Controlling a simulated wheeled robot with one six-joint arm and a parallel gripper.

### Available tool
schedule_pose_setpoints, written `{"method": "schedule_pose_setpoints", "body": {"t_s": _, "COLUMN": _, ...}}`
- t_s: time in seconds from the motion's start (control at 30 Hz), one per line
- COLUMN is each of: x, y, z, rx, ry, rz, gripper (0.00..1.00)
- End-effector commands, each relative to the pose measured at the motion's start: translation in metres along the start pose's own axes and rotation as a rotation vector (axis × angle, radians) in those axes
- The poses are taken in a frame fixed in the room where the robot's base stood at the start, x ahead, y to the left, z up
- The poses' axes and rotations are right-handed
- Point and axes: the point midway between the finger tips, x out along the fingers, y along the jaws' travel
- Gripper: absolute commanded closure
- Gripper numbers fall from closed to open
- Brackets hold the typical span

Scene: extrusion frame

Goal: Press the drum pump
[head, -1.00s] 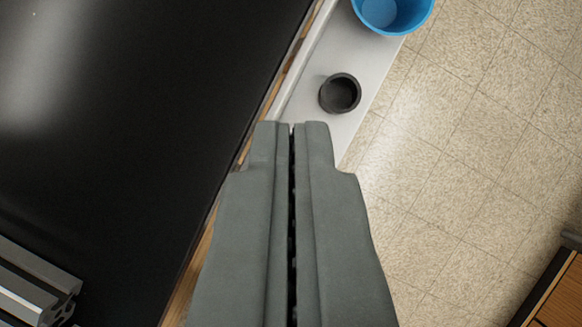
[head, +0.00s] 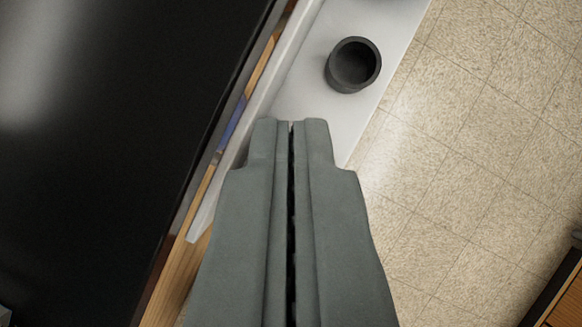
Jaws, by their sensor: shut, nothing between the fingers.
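My gripper (head: 291,122) is shut and empty, its two grey fingers pressed together and pointing up the picture. A dark grey round cup-like piece (head: 336,82) with a hollow top sits on a white ledge (head: 296,84), a little beyond my fingertips and to their right. I cannot tell whether this piece is part of the drum pump. No other pump part can be made out. The fingers hide the near part of the ledge.
A large black glossy panel (head: 110,130) fills the left, with a wooden edge (head: 178,275) beside it. Open tiled floor (head: 450,150) lies to the right. A wooden cabinet (head: 568,305) shows at the lower right corner.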

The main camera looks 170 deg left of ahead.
Motion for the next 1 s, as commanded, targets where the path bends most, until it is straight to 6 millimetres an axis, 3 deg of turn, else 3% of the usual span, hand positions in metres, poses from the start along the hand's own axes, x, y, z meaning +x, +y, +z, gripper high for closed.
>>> {"method": "schedule_pose_setpoints", "body": {"t_s": 0.33, "x": 0.043, "y": 0.0, "z": 0.026, "rx": -0.001, "ry": -0.003, "rz": 0.0, "gripper": 1.0}}
{"method": "schedule_pose_setpoints", "body": {"t_s": 0.77, "x": 0.041, "y": -0.001, "z": 0.022, "rx": -0.001, "ry": -0.003, "rz": -0.001, "gripper": 1.0}}
{"method": "schedule_pose_setpoints", "body": {"t_s": 1.0, "x": 0.028, "y": -0.004, "z": -0.005, "rx": -0.002, "ry": 0.001, "rz": -0.001, "gripper": 1.0}}
